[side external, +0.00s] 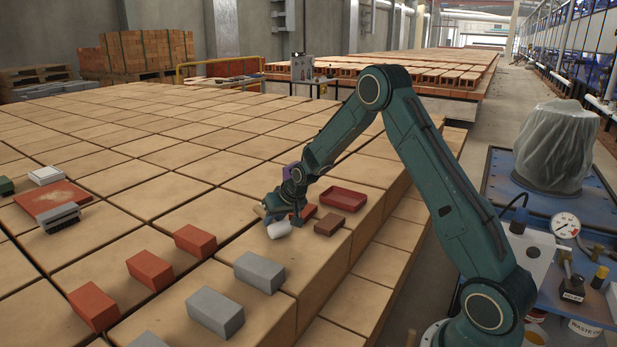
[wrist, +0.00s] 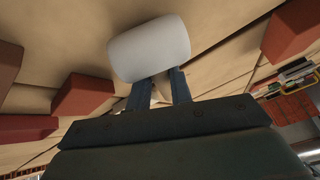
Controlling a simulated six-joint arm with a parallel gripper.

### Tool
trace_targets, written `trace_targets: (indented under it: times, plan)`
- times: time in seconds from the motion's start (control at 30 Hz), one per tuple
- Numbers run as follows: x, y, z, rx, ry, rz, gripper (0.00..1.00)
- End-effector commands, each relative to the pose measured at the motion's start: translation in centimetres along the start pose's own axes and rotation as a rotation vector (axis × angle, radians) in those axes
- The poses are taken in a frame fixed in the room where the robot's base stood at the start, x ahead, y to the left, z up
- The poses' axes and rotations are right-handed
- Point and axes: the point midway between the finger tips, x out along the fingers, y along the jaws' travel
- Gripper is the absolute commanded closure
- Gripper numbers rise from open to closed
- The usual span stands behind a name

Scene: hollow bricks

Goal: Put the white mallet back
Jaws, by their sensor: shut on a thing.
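The white mallet (side external: 279,230) is at my gripper (side external: 279,212), low over the tan block surface. Its pale, rounded head also fills the upper middle of the wrist view (wrist: 150,48). My gripper's two blue fingers show in the wrist view (wrist: 160,88), just below the head, and are shut on the mallet. The handle is mostly hidden between and behind the fingers. I cannot tell whether the head touches the surface.
A dark red tray (side external: 342,200) and a brown brick (side external: 330,224) lie right of my gripper, with a red brick (side external: 308,212) close behind it. Grey bricks (side external: 259,271) and red bricks (side external: 195,241) lie in front and left.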

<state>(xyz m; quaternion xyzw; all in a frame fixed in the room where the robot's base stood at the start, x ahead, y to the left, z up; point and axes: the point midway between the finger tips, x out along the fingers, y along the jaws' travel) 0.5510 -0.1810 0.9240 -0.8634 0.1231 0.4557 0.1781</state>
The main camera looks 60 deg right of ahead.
Motion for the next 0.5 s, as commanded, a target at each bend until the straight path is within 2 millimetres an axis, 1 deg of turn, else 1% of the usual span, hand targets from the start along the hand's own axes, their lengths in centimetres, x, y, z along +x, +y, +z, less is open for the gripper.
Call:
trace_targets:
  times: [0.47, 0.5]
  plan:
    - [0.48, 0.11, 0.27, 0.000, 0.001, 0.000, 1.00]
    - [0.51, 0.12, 0.31, 0.000, 0.001, 0.000, 0.75]
